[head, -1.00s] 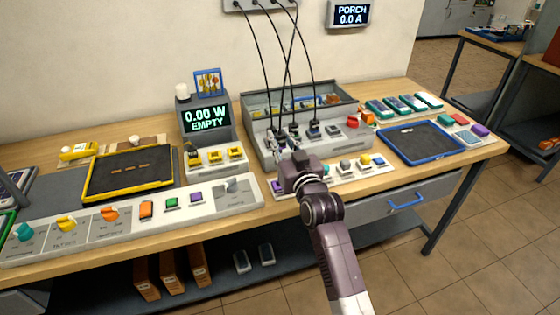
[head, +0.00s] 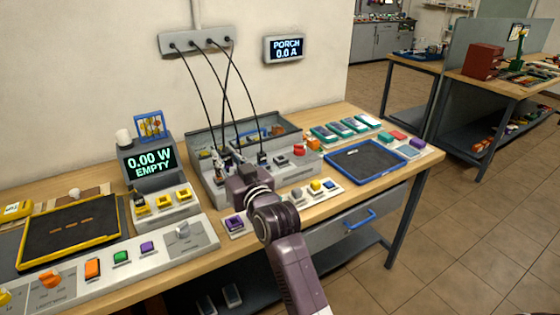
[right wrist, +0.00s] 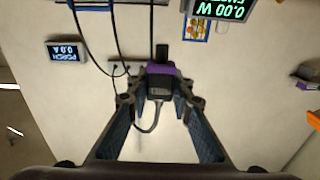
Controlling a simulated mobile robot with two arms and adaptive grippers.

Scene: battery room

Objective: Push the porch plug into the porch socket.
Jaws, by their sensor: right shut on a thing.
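My right gripper (head: 228,168) is over the front of the grey panel box (head: 195,140), its fingers mostly hidden by its own wrist. In the right wrist view my right gripper (right wrist: 158,100) is shut on a dark plug with a purple band (right wrist: 161,69); a black cable runs from it. In the head view I cannot tell this plug from the others by the box. A purple-rimmed socket (head: 235,223) sits at the left end of the front strip, below my gripper, apart from it. I see no readable porch label on any socket. My left gripper is not in view.
Black cables hang from the wall outlet strip (head: 196,40) to the box. The porch display (head: 284,48) reads 0.0 A. The meter (head: 149,163) reads 0.00 W, EMPTY. A blue-rimmed tray (head: 329,170) lies right, a yellow-rimmed tray (head: 123,215) left.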

